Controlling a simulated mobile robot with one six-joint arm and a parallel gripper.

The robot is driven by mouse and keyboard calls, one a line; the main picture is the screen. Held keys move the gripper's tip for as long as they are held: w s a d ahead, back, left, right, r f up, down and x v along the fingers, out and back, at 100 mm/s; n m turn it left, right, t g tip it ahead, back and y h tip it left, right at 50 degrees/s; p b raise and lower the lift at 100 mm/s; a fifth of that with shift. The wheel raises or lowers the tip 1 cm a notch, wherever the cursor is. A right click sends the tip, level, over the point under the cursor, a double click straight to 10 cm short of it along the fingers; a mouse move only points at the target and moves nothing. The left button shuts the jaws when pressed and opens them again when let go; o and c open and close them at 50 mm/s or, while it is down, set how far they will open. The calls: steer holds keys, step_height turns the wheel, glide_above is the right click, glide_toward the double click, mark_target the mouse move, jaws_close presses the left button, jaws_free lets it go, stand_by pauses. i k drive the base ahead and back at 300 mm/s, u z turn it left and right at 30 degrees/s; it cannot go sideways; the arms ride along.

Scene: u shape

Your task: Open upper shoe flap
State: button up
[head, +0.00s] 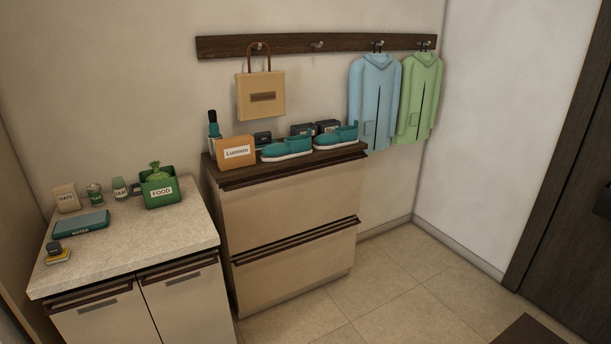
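The shoe cabinet stands against the back wall, with a dark wooden top and two beige tilting flaps. The upper shoe flap (290,204) looks shut, with a dark handle strip along its top edge. The lower shoe flap (296,270) also looks shut, with a similar dark strip above it. My gripper is not in view.
A pair of teal shoes (287,149), a box (237,152) and small dark items stand on the cabinet top. A counter (130,245) with groceries adjoins at left. Jackets (375,100) hang at right.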

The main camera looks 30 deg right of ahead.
mark_target(265, 208)
steer(key=z, duration=0.05)
steer(key=i, duration=1)
steer(key=u, duration=0.05)
